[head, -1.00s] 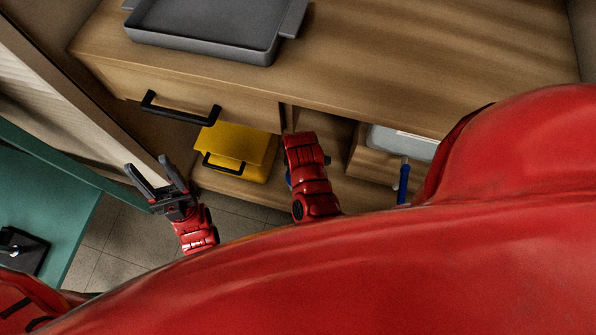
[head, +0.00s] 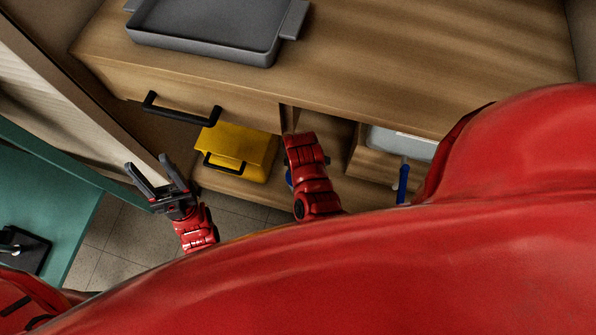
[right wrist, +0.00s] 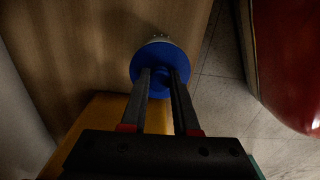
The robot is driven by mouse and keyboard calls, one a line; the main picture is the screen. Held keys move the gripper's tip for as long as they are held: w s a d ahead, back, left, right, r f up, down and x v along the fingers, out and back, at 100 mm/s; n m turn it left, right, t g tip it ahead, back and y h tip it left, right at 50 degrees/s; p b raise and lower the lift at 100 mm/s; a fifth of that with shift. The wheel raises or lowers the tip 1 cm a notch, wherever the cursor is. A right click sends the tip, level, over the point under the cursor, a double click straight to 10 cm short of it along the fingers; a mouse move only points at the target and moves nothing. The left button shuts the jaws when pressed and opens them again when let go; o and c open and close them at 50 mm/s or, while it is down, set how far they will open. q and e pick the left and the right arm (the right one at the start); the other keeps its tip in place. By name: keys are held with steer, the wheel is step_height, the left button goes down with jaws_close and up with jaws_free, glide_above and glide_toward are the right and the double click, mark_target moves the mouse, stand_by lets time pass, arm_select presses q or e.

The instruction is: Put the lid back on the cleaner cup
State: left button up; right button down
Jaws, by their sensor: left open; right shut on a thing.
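My right gripper (right wrist: 163,73) is shut on a round blue lid (right wrist: 160,91), seen in the right wrist view. A pale, bumpy rim (right wrist: 160,39) shows just beyond the lid; it may be the cleaner cup, but most of it is hidden. I cannot tell whether the lid touches it or sits on it. My left gripper (head: 160,183) is open and empty, over the floor left of the cabinet.
A yellow box (head: 252,150) with a black handle is on the low shelf beside my right wrist. A wooden drawer (head: 140,84) with a black handle is above it. A grey tray (head: 205,35) lies on the cabinet top. A teal surface (head: 45,200) is at left.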

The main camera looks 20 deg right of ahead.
steer(key=shift+s+p, duration=0.1)
steer(key=shift+p, duration=0.3)
stand_by(0.6)
steer(key=shift+c, duration=0.5)
jaws_free()
